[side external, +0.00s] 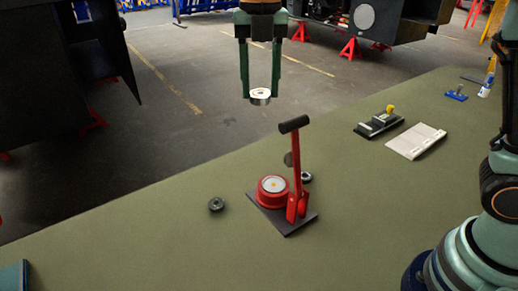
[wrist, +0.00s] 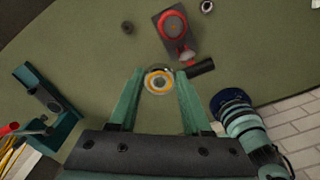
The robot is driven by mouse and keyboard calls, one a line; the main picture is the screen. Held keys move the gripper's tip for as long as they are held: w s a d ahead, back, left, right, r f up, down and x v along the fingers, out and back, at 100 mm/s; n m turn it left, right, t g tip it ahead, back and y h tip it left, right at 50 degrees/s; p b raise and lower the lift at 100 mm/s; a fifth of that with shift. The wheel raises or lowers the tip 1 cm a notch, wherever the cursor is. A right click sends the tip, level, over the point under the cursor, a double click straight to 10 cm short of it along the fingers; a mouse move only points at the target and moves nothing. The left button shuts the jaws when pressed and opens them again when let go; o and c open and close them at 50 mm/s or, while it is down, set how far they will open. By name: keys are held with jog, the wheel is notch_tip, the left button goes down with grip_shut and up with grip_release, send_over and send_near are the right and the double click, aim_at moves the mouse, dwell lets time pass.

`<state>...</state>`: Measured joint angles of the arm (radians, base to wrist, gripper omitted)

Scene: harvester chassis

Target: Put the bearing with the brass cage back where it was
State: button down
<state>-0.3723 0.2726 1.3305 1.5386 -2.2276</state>
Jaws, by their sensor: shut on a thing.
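My gripper (side external: 260,94) is shut on the bearing with the brass cage (side external: 260,97), a silver ring with a yellowish inner ring. It is held in the air above the bench, behind the red press in the side external view. In the wrist view the bearing (wrist: 158,80) sits between the fingertips (wrist: 159,82). Two dark bearings lie on the green bench: one (side external: 216,204) left of the red press, the other (side external: 306,177) just behind its right side and partly hidden. Both also show in the wrist view, at the top (wrist: 128,27) and upper right (wrist: 206,6).
The red lever press (side external: 272,190) stands on a dark plate with its black-handled lever raised. A white notepad (side external: 415,141), a black block with a yellow knob (side external: 379,122) and a blue item (side external: 456,95) lie at the right.

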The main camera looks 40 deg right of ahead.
aim_at(243, 234)
jog(key=s+a+m, duration=0.3)
jog(key=s+a, duration=0.1)
jog(key=a, duration=0.4)
jog(key=f, duration=3)
jog(key=shift+w+d, duration=0.25)
jog(key=shift+d, duration=0.05)
jog(key=shift+f, duration=0.15)
jog(key=shift+c, duration=1.8)
grip_release()
notch_tip(243, 234, up, 12)
jog(key=shift+r, duration=0.25)
